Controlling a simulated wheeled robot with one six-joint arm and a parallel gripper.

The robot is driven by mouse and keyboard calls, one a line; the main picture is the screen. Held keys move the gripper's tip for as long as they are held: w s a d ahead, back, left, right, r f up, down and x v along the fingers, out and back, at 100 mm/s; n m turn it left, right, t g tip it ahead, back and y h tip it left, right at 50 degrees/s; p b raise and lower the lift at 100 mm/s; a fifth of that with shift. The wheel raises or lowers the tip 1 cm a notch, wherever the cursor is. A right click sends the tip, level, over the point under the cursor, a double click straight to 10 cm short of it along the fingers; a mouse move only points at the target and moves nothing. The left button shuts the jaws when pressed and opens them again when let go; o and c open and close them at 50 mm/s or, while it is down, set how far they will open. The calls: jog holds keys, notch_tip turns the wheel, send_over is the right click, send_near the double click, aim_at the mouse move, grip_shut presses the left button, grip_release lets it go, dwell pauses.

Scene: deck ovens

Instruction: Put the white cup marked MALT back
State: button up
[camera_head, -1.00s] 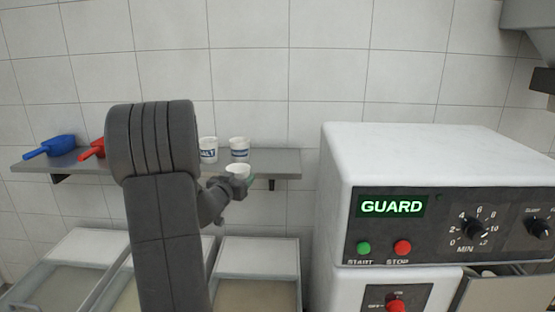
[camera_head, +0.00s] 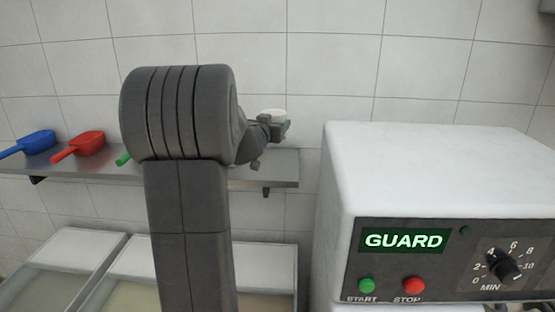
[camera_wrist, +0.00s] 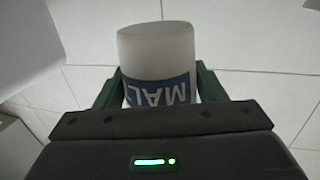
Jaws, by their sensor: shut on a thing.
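The white cup marked MALT (camera_wrist: 157,48) is between the green-tipped fingers of my gripper (camera_wrist: 160,82), which is shut on it. In the wrist view its blue band with the MALT lettering shows upside down. In the head view the cup (camera_head: 273,113) shows as a small white rim at my gripper (camera_head: 279,126), to the right of my arm. It appears above the level of the grey wall shelf (camera_head: 283,172), near the shelf's right end. Whether it is over the shelf or in front of it I cannot tell. My arm hides the middle of the shelf.
A blue scoop (camera_head: 32,143), a red scoop (camera_head: 80,146) and part of a green scoop (camera_head: 123,159) lie on the shelf's left part. A white machine reading GUARD (camera_head: 430,160) stands at the right. Lidded bins (camera_head: 75,250) are below.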

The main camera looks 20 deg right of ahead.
notch_tip(320, 180, down, 5)
jog(key=shift+s+a+f+b, duration=0.1)
jog(key=shift+s+a+b, duration=0.05)
jog(key=shift+b, duration=0.95)
jog(key=shift+f+b, duration=0.75)
jog(key=shift+f, duration=1.25)
jog(key=shift+f, duration=0.2)
jog(key=o, duration=1)
